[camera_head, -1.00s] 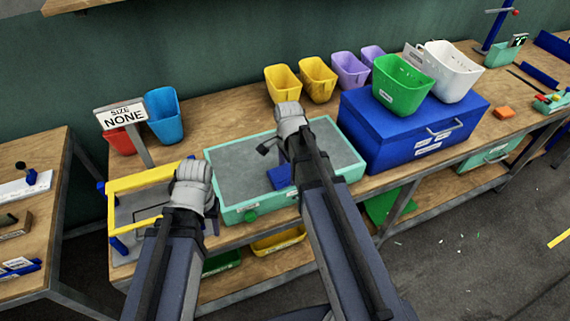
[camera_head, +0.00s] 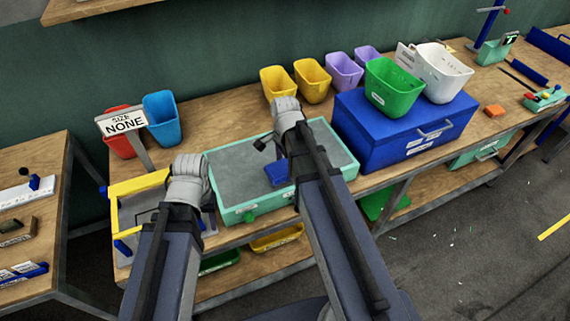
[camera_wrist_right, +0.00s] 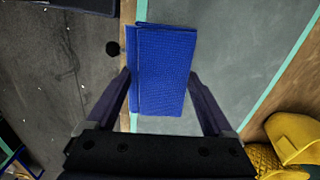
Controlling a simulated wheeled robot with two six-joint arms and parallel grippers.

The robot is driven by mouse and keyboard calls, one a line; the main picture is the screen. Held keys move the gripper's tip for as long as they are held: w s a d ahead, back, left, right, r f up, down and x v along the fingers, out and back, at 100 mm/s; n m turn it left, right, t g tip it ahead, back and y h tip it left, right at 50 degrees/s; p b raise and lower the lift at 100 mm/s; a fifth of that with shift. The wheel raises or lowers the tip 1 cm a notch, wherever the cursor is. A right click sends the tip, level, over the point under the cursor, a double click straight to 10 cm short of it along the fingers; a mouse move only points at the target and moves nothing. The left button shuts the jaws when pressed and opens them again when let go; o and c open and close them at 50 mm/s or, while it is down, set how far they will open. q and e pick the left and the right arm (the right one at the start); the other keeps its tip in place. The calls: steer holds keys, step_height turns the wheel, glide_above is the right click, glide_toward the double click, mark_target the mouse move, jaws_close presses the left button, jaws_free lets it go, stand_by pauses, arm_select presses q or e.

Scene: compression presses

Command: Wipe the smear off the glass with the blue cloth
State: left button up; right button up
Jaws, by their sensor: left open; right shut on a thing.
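The glass looks like the grey panel (camera_head: 232,166) inside a teal frame on the bench. The blue cloth (camera_head: 277,173) is at the front part of the panel; in the right wrist view the folded cloth (camera_wrist_right: 162,60) overlaps the panel's edge. My right gripper (camera_wrist_right: 160,78) is shut on the cloth, one finger at each side; whether the cloth touches the glass I cannot tell. No distinct smear shows. My left gripper (camera_head: 188,182) is open over the yellow-framed tray left of the panel, its fingers mostly hidden by my wrist.
A blue chest (camera_head: 400,130) stands right of the panel, with a green bin (camera_head: 393,88) and a white bin (camera_head: 445,72) on it. Yellow bins (camera_head: 312,80) stand behind.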

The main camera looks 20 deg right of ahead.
mark_target(285, 167)
steer(key=shift+r+p, duration=0.45)
steer(key=shift+r, duration=0.4)
step_height(285, 167, up, 3)
steer(key=p, duration=0.3)
step_height(285, 167, down, 2)
steer(key=shift+f+b, duration=0.1)
steer(key=shift+b, duration=0.95)
